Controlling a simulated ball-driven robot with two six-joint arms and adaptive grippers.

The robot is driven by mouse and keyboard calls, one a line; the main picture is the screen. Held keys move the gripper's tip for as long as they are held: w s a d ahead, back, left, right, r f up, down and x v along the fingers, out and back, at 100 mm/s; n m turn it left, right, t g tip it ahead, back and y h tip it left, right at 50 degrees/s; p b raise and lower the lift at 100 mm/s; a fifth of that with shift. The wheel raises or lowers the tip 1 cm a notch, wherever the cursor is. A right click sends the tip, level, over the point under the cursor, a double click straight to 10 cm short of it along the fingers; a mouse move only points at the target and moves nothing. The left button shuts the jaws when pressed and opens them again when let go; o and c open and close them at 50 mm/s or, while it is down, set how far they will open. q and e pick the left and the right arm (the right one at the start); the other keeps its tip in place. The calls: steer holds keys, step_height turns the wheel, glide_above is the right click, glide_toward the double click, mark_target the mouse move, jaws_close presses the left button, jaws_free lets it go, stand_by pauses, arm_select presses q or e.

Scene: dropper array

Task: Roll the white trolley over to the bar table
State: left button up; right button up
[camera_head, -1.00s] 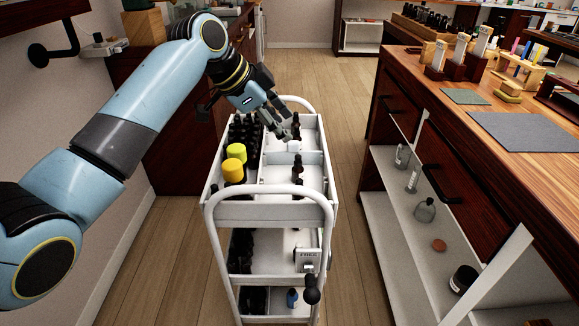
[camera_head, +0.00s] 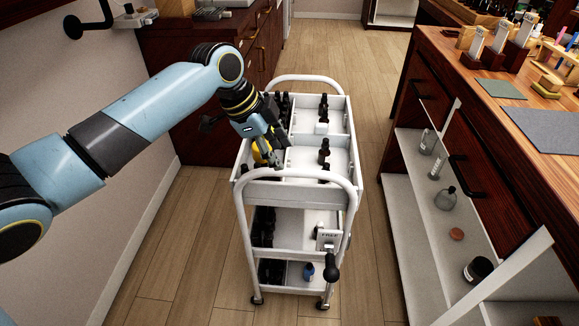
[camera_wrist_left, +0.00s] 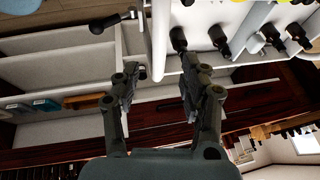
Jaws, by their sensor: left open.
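The white trolley (camera_head: 300,173) stands upright on the wood floor in the middle of the head view, its curved push rail nearest me. Its top tray holds dark bottles (camera_head: 323,150) and a yellow-capped item (camera_head: 258,154) partly hidden by my gripper. A small sign reading FREE (camera_head: 327,239) and a black-knobbed lever (camera_head: 332,268) are on its near right side. My left gripper (camera_head: 272,157) is open, pointing down over the tray's near left part, just beyond the rail. In the left wrist view its fingers (camera_wrist_left: 158,88) are apart with nothing clearly held. My right gripper is out of view.
A wood-topped counter (camera_head: 487,60) with open white shelves (camera_head: 425,215) runs along the right. Dark red drawers (camera_head: 190,60) stand at the back left. Bare floor lies between trolley and counter, and beyond the trolley. I cannot tell which furniture is the bar table.

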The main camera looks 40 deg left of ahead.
mark_target(291, 170)
arm_select(q)
steer(key=shift+x, duration=3.25)
steer(key=shift+c, duration=0.3)
jaws_close()
